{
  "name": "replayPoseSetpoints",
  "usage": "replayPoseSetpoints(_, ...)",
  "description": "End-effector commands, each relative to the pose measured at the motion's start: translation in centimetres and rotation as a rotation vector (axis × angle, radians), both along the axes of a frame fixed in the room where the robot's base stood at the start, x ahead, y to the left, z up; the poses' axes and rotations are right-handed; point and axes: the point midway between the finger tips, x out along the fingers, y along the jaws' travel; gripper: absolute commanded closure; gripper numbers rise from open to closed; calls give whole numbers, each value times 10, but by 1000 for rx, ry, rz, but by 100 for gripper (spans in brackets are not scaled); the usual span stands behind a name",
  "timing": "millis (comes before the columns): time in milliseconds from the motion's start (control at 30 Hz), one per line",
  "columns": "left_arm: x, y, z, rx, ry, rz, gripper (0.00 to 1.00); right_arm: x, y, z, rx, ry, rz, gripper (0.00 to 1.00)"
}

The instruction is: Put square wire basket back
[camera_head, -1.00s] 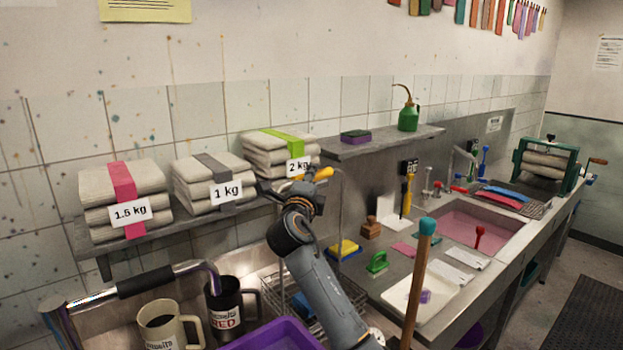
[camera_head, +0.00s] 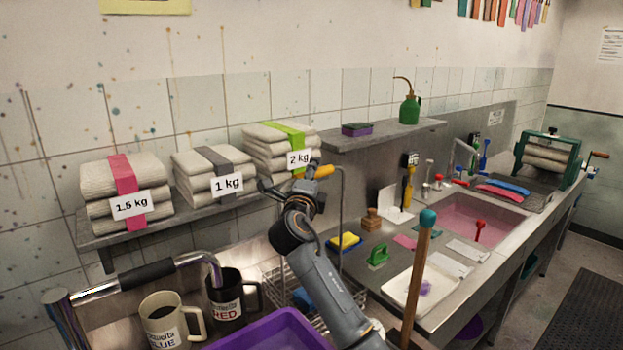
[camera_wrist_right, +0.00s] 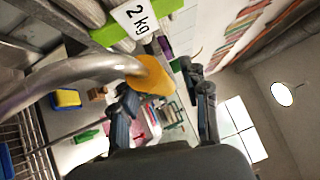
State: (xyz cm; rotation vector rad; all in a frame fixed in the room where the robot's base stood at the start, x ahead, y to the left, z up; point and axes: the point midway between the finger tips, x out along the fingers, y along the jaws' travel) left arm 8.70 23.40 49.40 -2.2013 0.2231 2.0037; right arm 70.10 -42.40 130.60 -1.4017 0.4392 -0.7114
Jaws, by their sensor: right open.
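The square wire basket (camera_head: 274,284) stands in the metal sink area at lower centre in the head view, largely hidden behind my right arm. Its tall bent metal handle rises to a yellow grip (camera_head: 322,172), which also shows large in the right wrist view (camera_wrist_right: 151,76). My right gripper (camera_head: 292,178) is open at the height of this grip. In the right wrist view its two dark fingers (camera_wrist_right: 165,98) are spread, with the grip's end close to the left finger; whether they touch is unclear. My left gripper is out of view.
Two mugs (camera_head: 168,322) and a purple tub (camera_head: 270,332) stand in front. A wooden stick (camera_head: 415,280) rises right of my arm. Weight-labelled towel stacks (camera_head: 125,190) fill the shelf behind. Blue contents (camera_head: 303,299) show at the basket. Counter tools and a pink-filled sink (camera_head: 475,222) lie right.

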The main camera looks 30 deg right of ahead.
Motion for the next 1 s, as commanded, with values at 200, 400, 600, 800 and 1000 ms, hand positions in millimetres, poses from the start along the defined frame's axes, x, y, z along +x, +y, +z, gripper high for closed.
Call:
replayPoseSetpoints(200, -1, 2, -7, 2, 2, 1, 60, -10, 12, -4, 2, -2, 3, 54)
replayPoseSetpoints(400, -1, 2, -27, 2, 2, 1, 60, -41, 40, -12, 5, -4, 5, 54)
replayPoseSetpoints(600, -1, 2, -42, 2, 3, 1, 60, -69, 66, -15, 5, -2, 3, 54)
replayPoseSetpoints(800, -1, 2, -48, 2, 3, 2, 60, -84, 80, -15, 1, 0, 1, 54)
replayPoseSetpoints(1000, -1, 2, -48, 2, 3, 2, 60, -87, 82, -14, -1, 1, -1, 54)
